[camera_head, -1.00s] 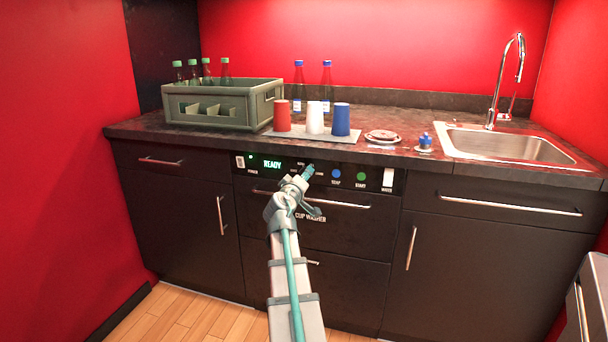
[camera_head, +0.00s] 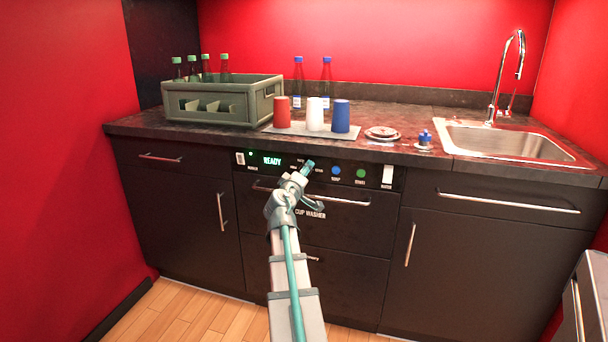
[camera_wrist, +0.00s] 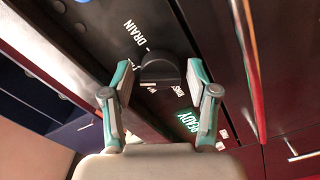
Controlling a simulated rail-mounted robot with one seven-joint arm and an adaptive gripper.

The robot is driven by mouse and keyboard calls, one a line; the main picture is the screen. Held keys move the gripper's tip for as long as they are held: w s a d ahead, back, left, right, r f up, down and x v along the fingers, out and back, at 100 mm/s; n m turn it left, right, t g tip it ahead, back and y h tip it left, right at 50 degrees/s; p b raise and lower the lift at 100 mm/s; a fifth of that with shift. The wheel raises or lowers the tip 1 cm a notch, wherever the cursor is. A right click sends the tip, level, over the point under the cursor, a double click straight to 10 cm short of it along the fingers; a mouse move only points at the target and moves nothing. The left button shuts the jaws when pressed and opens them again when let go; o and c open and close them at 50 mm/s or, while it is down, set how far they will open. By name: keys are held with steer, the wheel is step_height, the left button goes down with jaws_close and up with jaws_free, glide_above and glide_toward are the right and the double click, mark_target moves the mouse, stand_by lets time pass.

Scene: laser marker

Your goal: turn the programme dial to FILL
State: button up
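The programme dial (camera_wrist: 160,69) is a dark round knob on the black control panel. In the wrist view it sits between the two fingertips of my gripper (camera_wrist: 160,78), with a small gap visible on each side. The fingers are apart, so the gripper is open around the dial. In the head view my gripper (camera_head: 309,166) is at the panel and hides the dial. The green READY display (camera_head: 272,161) is just left of it.
A blue button (camera_head: 336,171), a green button (camera_head: 361,173) and a white switch (camera_head: 387,176) are right of my gripper. A drawer handle (camera_head: 340,201) juts out below. Cups and a bottle crate (camera_head: 215,118) stand on the counter above.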

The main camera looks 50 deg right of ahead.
stand_by(0.3)
steer(key=v, duration=1.2)
